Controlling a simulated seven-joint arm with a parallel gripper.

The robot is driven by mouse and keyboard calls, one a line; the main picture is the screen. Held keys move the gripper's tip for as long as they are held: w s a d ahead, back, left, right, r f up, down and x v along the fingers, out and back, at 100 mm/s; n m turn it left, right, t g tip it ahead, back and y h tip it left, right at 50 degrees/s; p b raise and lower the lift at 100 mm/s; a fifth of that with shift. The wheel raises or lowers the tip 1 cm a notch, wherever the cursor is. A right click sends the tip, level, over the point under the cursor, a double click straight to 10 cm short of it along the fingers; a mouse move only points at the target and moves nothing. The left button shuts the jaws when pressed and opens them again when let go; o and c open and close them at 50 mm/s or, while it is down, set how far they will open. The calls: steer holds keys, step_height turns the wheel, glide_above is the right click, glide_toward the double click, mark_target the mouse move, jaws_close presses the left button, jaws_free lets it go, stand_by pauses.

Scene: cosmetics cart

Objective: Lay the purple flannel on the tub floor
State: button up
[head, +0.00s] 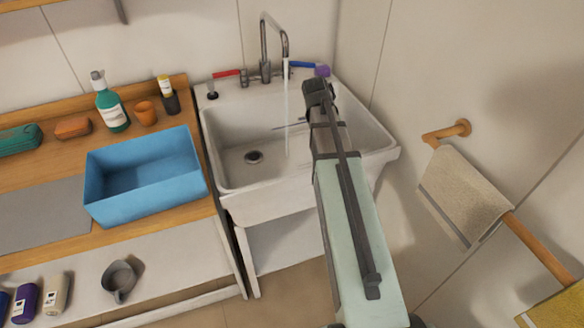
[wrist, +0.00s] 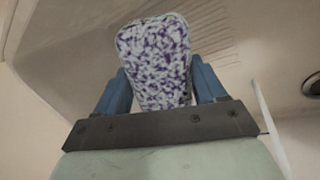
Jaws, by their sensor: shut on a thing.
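My gripper (head: 317,88) reaches over the right part of the white tub (head: 225,178). In the wrist view, the two blue fingers of my gripper (wrist: 160,88) are shut on a purple-and-white speckled piece, which looks like the purple flannel (wrist: 153,55). It sticks out past the fingertips. Behind it, the tub's pale ridged surface (wrist: 235,40) shows, with the drain (wrist: 312,86) at the right edge. I cannot tell how far the flannel is from the tub floor. In the head view a small purple patch (head: 322,70) shows just beyond my gripper; I cannot tell whether it is the flannel.
The tap (head: 284,45) has a thin water stream (head: 286,120) left of my gripper. A blue basin (head: 146,200) stands on the wooden counter at left, with bottles (head: 112,112) behind it. A towel (head: 462,195) hangs on a rail at right. The tub floor around the drain looks clear.

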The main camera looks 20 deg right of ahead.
steer(key=d, duration=0.2)
steer(key=s+d+f, duration=0.1)
steer(key=shift+s+m, duration=0.1)
steer(key=shift+m, duration=0.2)
steer(key=w+a+f+n, duration=0.1)
steer(key=w+a+f+n+t+y, duration=0.1)
steer(key=w, duration=0.1)
steer(key=shift+n+y, duration=0.3)
steer(key=shift+w+a+n+y, duration=0.3)
steer(key=shift+w+n, duration=0.15)
steer(key=shift+n, duration=0.15)
steer(key=shift+n+t+y, duration=0.3)
steer(key=shift+f, duration=5.05)
steer(key=shift+f, duration=0.1)
steer(key=o, duration=1.1)
